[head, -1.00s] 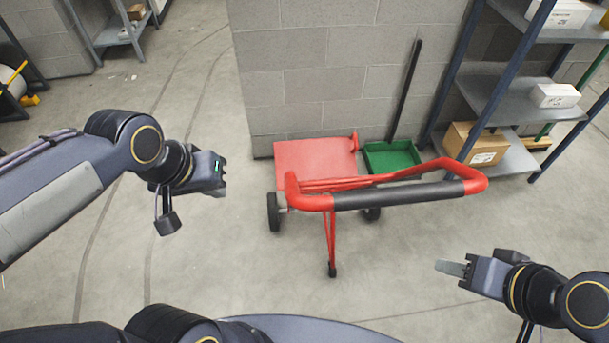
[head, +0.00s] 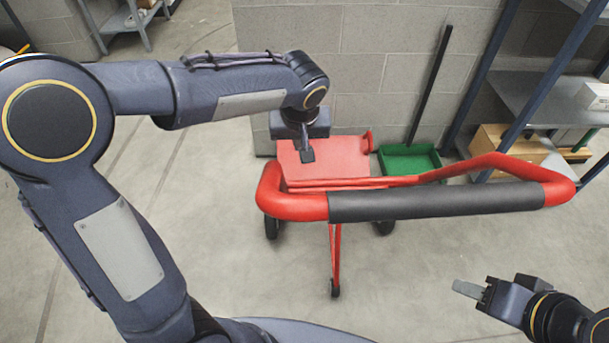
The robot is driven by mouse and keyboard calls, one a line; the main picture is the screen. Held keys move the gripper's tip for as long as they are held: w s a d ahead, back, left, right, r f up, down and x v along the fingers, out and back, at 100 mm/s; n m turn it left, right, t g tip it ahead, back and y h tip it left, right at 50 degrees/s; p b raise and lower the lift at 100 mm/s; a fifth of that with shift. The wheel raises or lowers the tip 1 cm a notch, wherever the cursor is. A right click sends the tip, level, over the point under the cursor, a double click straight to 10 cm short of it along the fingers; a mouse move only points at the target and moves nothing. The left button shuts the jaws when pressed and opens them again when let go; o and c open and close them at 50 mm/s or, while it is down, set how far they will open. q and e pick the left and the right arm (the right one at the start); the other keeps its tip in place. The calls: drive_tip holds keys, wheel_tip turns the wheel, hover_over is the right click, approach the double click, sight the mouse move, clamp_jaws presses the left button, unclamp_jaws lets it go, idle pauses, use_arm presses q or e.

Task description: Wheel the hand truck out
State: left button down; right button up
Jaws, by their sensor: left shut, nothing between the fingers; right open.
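The red hand truck (head: 336,242) stands upright on the floor in front of me, with two black wheels showing low down. Its red loop handle with a black grip (head: 430,202) faces me. A flat red plate (head: 345,162) shows beyond the handle.
A block wall (head: 370,75) stands close behind the hand truck. A green tray (head: 408,162) with an upright black pole is at the wall. Shelves with boxes (head: 508,146) stand at the right. Open floor (head: 100,240) lies at the left.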

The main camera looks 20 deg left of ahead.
use_arm(q)
wheel_tip(320, 180, down, 10)
drive_tip(key=b, duration=0.3)
drive_tip(key=shift+s+d+r, duration=0.15)
drive_tip(key=shift+s+r, duration=0.05)
drive_tip(key=shift+s, duration=0.05)
drive_tip(key=shift+s, duration=0.1)
idle(0.3)
